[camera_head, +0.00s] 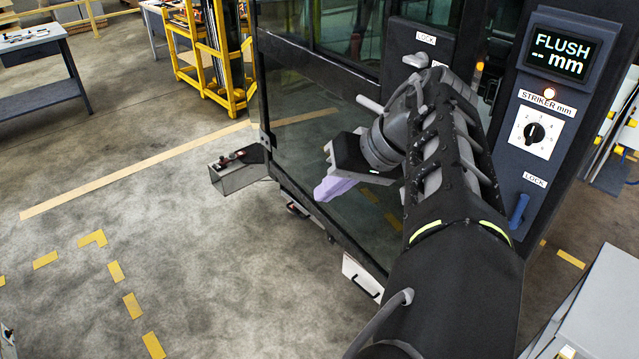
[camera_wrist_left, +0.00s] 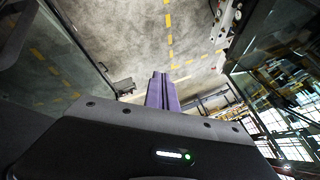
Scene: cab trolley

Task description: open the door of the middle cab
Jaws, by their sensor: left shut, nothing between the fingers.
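The middle cab's door shows in the head view as a large dark-framed glass panel (camera_head: 300,125), partly behind my left arm. I cannot tell whether it stands ajar. My left gripper (camera_head: 332,188) has purple fingers and is in front of the glass, pointing left and down. The fingers are shut and empty, also in the left wrist view (camera_wrist_left: 161,92). A pale bar (camera_head: 369,104) sticks out just above the wrist; I cannot tell what it belongs to. My right gripper is not in view.
A dark panel right of the arm carries a FLUSH display (camera_head: 561,52), a dial (camera_head: 535,133) and a blue lever (camera_head: 519,209) below another LOCK label. A small grey box (camera_head: 239,170) stands by the door's left edge. The floor at left is open, with workbench (camera_head: 45,95) and yellow rack (camera_head: 215,60) beyond.

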